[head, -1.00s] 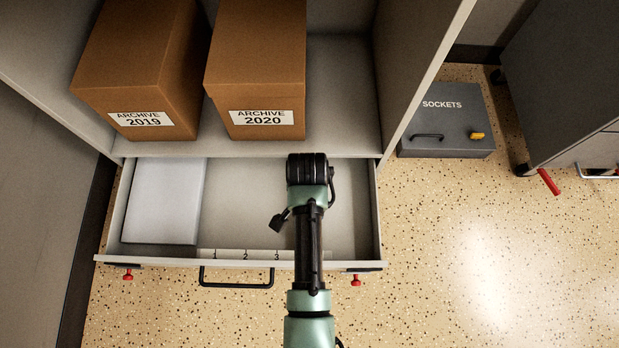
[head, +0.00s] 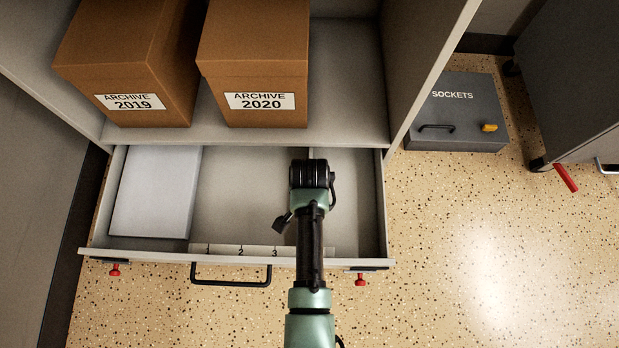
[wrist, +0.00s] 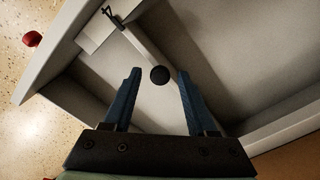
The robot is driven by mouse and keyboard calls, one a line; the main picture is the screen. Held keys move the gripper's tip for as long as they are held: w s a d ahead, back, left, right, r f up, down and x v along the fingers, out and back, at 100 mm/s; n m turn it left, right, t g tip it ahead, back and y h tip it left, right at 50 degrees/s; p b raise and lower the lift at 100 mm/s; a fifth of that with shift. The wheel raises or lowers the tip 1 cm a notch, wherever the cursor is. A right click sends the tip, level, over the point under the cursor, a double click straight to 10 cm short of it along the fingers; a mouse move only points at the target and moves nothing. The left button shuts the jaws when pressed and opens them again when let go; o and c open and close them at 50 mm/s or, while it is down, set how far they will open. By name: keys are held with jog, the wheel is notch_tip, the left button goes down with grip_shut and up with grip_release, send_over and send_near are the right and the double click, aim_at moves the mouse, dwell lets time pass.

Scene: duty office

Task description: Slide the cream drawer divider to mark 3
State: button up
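The cream divider (wrist: 146,53) shows in the wrist view as a pale strip across the open drawer, with a round black knob (wrist: 160,75) on it. My gripper (wrist: 159,71) is open, with one blue finger on each side of the knob; I cannot tell whether either touches it. In the head view my arm hides most of the divider and the fingers. The mark strip (head: 257,250) inside the drawer front reads 1, 2, 3 from left to right. My gripper end (head: 312,178) is to the right of mark 3 there.
The open drawer (head: 240,258) has a black handle (head: 231,282) and red knobs below its front. A pale flat block (head: 155,190) fills its left part. Archive boxes 2019 (head: 130,80) and 2020 (head: 253,70) stand above behind. A grey SOCKETS case (head: 456,112) is on the floor right.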

grip_shut()
dwell(1.2)
